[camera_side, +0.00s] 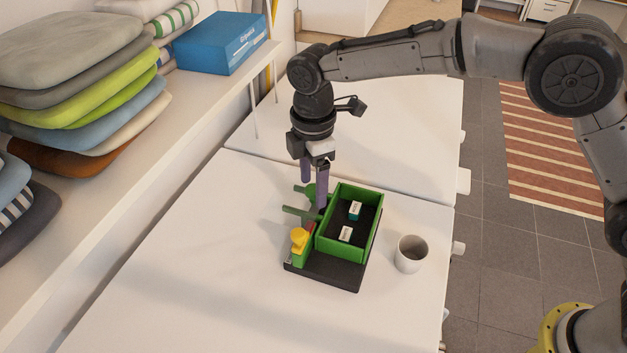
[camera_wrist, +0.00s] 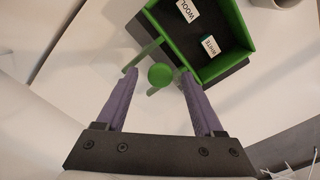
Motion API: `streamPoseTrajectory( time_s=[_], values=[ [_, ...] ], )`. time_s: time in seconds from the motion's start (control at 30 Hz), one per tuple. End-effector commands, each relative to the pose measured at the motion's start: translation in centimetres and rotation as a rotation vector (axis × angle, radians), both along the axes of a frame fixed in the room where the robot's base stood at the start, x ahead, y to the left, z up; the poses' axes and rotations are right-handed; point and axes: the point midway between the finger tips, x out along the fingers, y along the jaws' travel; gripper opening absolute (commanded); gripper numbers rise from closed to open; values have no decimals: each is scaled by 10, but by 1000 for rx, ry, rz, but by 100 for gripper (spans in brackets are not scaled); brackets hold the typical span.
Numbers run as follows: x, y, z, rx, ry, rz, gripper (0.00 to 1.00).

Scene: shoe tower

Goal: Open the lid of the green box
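The green box (camera_side: 374,226) stands open-topped on a dark base on the white table. Two small labelled blocks lie inside, one reading WOOL (camera_wrist: 188,10) and one reading WHITE (camera_wrist: 210,45). No lid covers the box. Beside its left wall are a round green knob (camera_wrist: 159,75) and a thin green bar (camera_side: 300,213); I cannot tell whether they belong to a lid. My gripper (camera_side: 314,196) points down beside the box's far left corner. In the wrist view its purple fingers (camera_wrist: 158,73) are spread on either side of the knob, with gaps showing.
A yellow piece (camera_side: 299,238) sits on a small green block at the base's left. A light mug (camera_side: 411,253) stands right of the box. Folded cushions (camera_side: 80,80) and a blue box (camera_side: 220,43) fill the left shelf. The table's front left is clear.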

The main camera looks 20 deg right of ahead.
Motion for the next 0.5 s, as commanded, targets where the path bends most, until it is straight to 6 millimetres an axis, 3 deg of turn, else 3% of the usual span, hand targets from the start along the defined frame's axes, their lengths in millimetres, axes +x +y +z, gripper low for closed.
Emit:
streamPoseTrajectory(
  time_s=[0.27, 0.5],
  values=[
    [0, 0, 3, -1, 1, 0, 69],
    [1, 0, 41, 2, -3, 0, 69]
  ],
)
